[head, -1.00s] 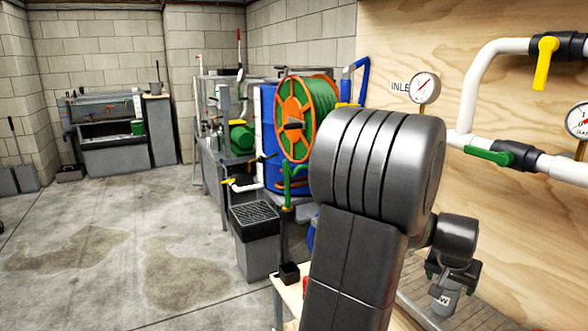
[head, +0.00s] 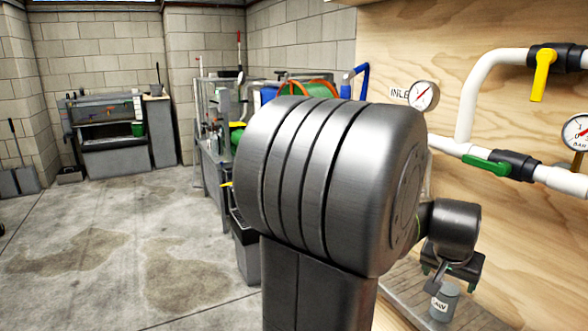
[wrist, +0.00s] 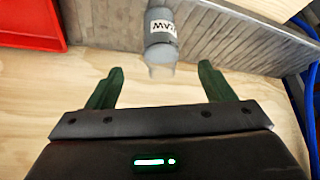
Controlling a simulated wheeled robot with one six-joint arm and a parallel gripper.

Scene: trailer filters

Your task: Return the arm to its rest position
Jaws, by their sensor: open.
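My gripper (wrist: 160,82) is open in the wrist view, with its two dark green fingers spread and nothing between them. A grey bottle (wrist: 160,42) with a white label ending in "AW" stands beyond the fingertips, apart from them. In the head view the same bottle (head: 443,303) stands upright on a grey ledge, just below my gripper (head: 440,272). My large grey arm links fill the middle of the head view and hide part of the bench.
A red tray (wrist: 30,25) lies at the upper left of the wrist view on the wooden bench top (wrist: 130,72). White pipes with a green valve handle (head: 485,165) and gauges (head: 423,95) line the plywood wall. Concrete floor (head: 110,250) lies open to the left.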

